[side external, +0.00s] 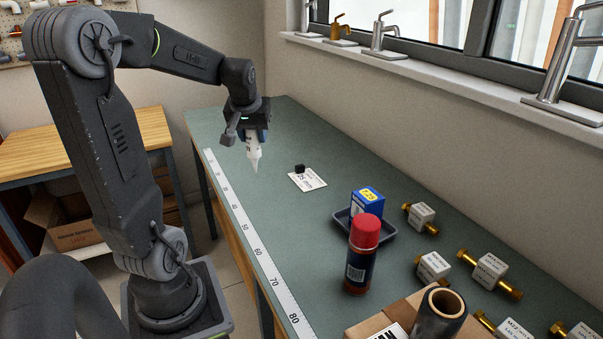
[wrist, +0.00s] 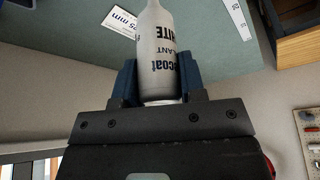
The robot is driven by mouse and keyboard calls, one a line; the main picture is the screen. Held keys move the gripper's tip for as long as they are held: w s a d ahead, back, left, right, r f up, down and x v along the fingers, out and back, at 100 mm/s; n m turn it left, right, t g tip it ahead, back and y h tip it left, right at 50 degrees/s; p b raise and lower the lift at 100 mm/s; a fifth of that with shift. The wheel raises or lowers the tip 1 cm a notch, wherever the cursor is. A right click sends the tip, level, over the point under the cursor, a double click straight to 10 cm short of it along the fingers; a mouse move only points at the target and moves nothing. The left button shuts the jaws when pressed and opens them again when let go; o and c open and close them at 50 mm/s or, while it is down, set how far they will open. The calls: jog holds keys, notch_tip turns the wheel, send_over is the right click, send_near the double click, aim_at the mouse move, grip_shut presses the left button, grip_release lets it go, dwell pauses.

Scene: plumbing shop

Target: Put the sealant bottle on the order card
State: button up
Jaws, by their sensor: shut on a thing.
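The sealant bottle (side external: 253,155) is white with a tapered nozzle pointing down, in the air over the left part of the bench. My gripper (side external: 255,133) is shut on it.
A small black block (side external: 299,169) is at the card's back edge. A grey tray (side external: 377,232) with a blue box (side external: 367,203), a red-capped can (side external: 362,255), brass fittings (side external: 421,216) and a cardboard box (side external: 372,329) are nearer the camera. A ruler strip (side external: 249,236) lines the bench's left edge.

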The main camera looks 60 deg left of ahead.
jog(key=w+a+f, duration=0.2)
jog(key=w+a, duration=0.7)
jog(key=a, duration=0.5)
jog(key=w+d+f, duration=0.4)
jog(key=w+f, duration=0.7)
jog(key=shift+d, duration=0.2)
jog(key=shift+f, duration=0.25)
jog(key=o, duration=1)
jog(key=shift+c, duration=0.2)
